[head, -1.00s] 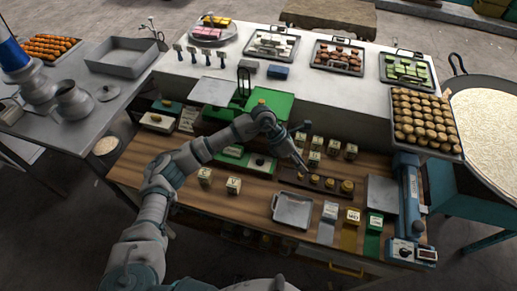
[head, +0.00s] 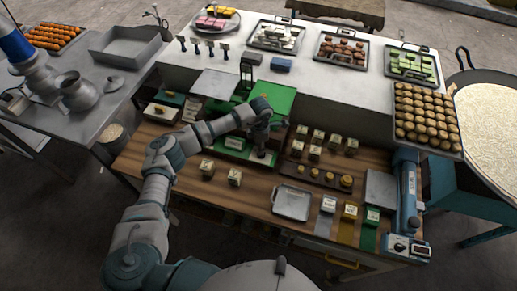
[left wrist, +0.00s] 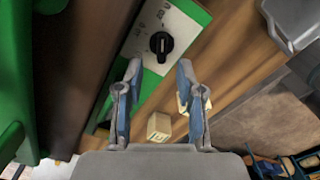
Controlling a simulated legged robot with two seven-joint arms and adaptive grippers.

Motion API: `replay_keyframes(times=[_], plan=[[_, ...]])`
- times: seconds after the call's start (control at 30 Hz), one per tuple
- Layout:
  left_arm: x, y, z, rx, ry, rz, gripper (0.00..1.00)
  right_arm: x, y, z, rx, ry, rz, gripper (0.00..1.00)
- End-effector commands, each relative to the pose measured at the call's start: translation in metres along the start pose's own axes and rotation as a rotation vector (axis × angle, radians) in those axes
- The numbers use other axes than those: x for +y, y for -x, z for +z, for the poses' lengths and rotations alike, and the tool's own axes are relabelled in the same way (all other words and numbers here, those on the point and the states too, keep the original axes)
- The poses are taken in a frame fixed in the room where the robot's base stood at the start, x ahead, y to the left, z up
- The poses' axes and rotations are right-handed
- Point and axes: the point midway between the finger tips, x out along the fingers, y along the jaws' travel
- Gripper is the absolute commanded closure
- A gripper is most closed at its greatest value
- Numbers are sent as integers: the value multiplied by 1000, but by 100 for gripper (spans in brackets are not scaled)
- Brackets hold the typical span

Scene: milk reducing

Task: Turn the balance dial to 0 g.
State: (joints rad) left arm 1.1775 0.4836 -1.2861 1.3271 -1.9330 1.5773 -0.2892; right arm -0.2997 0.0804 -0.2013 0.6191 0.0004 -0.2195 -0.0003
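The green balance (head: 272,97) stands on the wooden counter with a low green front box. My left gripper (head: 262,154) is over the right part of that front box and hides the dial in the head view. In the left wrist view the left gripper (left wrist: 160,72) is open and empty, its two fingertips apart with the dial just beyond the gap. No contact shows. My right gripper is not in view.
A metal tray (head: 292,203) lies in front. A blue device (head: 408,200) stands at right.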

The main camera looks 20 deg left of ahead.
Motion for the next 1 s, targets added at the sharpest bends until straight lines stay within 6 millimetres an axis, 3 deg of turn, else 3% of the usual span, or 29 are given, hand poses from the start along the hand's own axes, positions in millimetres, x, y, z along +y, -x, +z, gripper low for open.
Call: replay_keyframes(times=[0.23,0.6,0.77,1.0], plan=[[2,-34,-4,-4,1,-3,62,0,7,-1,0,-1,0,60],[4,-41,-6,-5,1,-2,62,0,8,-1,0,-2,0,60],[2,-40,-4,-4,0,-1,100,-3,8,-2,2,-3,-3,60],[2,-39,0,-6,0,2,100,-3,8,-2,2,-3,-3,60]])
